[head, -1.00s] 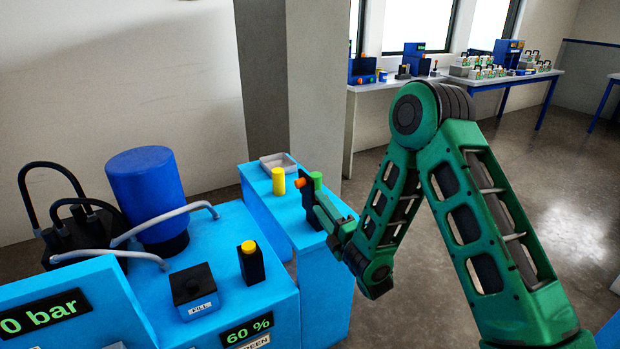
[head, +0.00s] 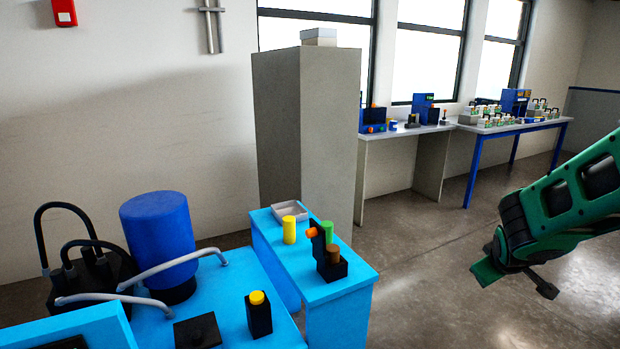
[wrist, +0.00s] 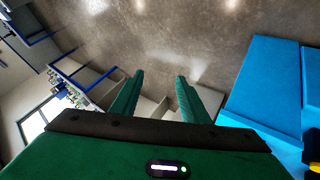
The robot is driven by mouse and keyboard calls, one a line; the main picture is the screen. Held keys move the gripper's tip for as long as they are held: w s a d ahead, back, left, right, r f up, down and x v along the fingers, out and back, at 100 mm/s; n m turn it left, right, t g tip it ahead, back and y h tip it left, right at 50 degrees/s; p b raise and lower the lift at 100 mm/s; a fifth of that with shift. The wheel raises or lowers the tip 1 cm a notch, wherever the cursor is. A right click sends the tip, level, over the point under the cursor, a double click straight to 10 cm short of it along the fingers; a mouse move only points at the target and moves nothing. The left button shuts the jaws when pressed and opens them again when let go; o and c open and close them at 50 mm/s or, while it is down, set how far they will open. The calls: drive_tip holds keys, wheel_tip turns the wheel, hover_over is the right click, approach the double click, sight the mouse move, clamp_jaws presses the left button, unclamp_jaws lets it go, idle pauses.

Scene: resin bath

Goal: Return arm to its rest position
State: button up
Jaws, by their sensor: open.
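My green arm comes in at the right edge of the head view. My gripper (head: 515,278) hangs there over the bare floor, to the right of the blue bench (head: 345,287) and apart from it. In the wrist view my gripper (wrist: 158,88) shows two green fingers spread apart, with nothing between them. Most of the arm is outside the head view.
On the blue bench stand a yellow cylinder (head: 289,230), a black holder (head: 330,268) with orange and green parts, and a grey tray (head: 290,211). A blue tank (head: 157,238) is at the left. White tables (head: 510,125) stand by the windows. The floor (head: 430,270) between is clear.

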drive_tip(key=s+a+r+m+g+y, duration=0.1)
drive_tip(key=s+m, duration=0.4)
drive_tip(key=s, duration=1)
drive_tip(key=s+a+r+m+g+y, duration=0.2)
drive_tip(key=s+g, duration=0.4)
drive_tip(key=s, duration=0.9)
drive_tip(key=m+y, duration=0.1)
drive_tip(key=m, duration=0.1)
drive_tip(key=shift+s+a+m+y, duration=0.15)
drive_tip(key=shift+s+m+y, duration=0.05)
drive_tip(key=shift+m+y, duration=0.2)
drive_tip(key=shift+r, duration=0.1)
drive_tip(key=shift+w+f+g, duration=0.25)
drive_tip(key=shift+w+g, duration=0.05)
drive_tip(key=shift+w, duration=0.3)
